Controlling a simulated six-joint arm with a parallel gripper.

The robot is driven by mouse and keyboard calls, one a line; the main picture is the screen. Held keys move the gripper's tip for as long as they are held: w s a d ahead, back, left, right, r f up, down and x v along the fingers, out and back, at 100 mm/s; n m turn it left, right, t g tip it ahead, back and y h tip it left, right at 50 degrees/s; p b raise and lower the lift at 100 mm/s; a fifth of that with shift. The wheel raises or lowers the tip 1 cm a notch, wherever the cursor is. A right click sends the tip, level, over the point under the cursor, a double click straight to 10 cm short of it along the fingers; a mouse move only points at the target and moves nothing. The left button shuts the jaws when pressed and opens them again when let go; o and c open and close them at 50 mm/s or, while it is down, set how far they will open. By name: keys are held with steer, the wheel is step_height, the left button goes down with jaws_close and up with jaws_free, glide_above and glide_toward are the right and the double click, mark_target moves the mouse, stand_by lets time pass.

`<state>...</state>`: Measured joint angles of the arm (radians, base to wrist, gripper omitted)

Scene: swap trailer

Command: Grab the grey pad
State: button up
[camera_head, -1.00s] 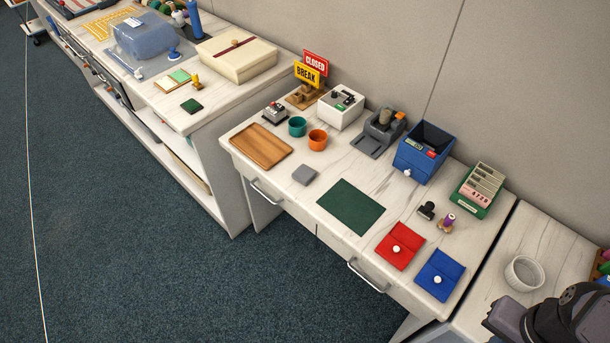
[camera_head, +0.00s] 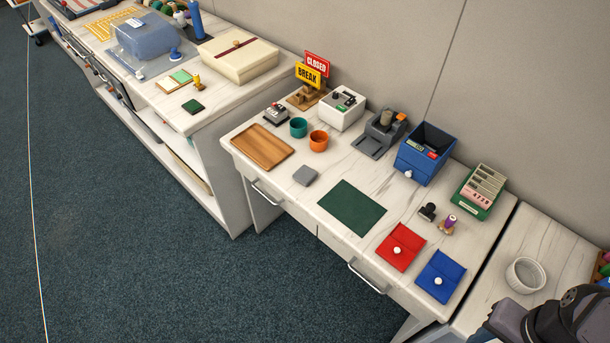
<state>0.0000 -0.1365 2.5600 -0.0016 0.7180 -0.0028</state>
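The grey pad (camera_head: 305,175) is a small flat square lying on the white marbled desk. It sits between the wooden tray (camera_head: 262,147) and the green mat (camera_head: 351,207), apart from both. My arm shows only as dark links in the lower right corner, far from the pad. My gripper's fingers cannot be made out in this view.
An orange cup (camera_head: 318,141) and a teal cup (camera_head: 298,127) stand behind the pad. A red pouch (camera_head: 401,247) and a blue pouch (camera_head: 440,276) lie right of the mat. A white bowl (camera_head: 525,275) stands near my arm. The desk around the pad is clear.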

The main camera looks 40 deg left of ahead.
mark_target(310, 176)
steer(key=o, duration=0.5)
